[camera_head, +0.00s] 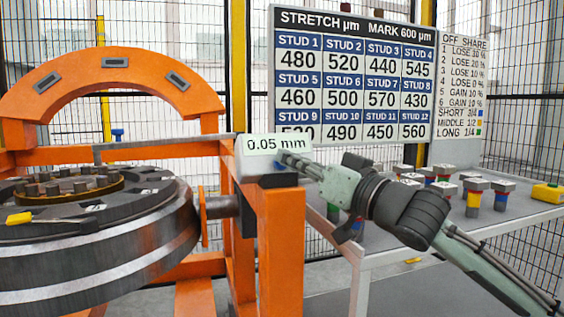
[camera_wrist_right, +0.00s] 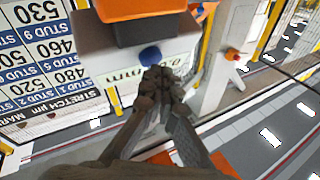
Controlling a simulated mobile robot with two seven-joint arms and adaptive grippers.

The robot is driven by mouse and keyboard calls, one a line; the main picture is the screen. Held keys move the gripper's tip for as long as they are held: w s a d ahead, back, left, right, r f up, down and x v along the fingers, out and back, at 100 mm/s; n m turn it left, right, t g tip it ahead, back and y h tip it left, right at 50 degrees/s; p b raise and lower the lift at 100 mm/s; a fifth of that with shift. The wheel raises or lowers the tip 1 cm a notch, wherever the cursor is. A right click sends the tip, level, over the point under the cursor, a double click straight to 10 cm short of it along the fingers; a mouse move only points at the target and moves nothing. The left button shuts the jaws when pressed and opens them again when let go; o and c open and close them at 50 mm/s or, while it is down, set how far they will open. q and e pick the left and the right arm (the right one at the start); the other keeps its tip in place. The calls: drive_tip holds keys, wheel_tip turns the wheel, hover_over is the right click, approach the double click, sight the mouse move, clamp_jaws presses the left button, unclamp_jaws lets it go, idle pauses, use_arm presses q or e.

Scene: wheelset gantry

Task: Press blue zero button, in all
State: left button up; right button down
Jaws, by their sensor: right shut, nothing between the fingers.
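A pale box with a "0.05 mm" display (camera_head: 262,158) sits on the orange gantry post in the head view. In the right wrist view, a round blue button (camera_wrist_right: 150,56) shows on the face of this box (camera_wrist_right: 182,48). My right gripper (camera_head: 290,160) reaches in from the right, shut and empty, with its tips at the box's right side. In the right wrist view its closed tips (camera_wrist_right: 158,76) are right beside the blue button and overlap its edge. I cannot tell whether they touch it. My left gripper is not in view.
A large steel wheel disc (camera_head: 95,245) with a ring of studs stands left of the post, under an orange arch (camera_head: 112,62). A grey table (camera_head: 400,235) with several coloured stud pieces lies behind my right arm. A stretch board (camera_head: 352,75) hangs behind.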

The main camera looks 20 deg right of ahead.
drive_tip(key=shift+w+f, duration=0.25)
drive_tip(key=shift+w, duration=0.15)
idle(0.5)
drive_tip(key=shift+s, duration=0.1)
drive_tip(key=shift+s+r+p, duration=0.4)
drive_tip(key=shift+s, duration=0.3)
drive_tip(key=shift+r, duration=0.1)
drive_tip(key=s, duration=0.1)
drive_tip(key=s+r, duration=0.1)
drive_tip(key=s, duration=0.1)
drive_tip(key=s+r+p, duration=0.1)
drive_tip(key=shift+s+r, duration=0.1)
drive_tip(key=shift+s, duration=0.1)
idle(0.7)
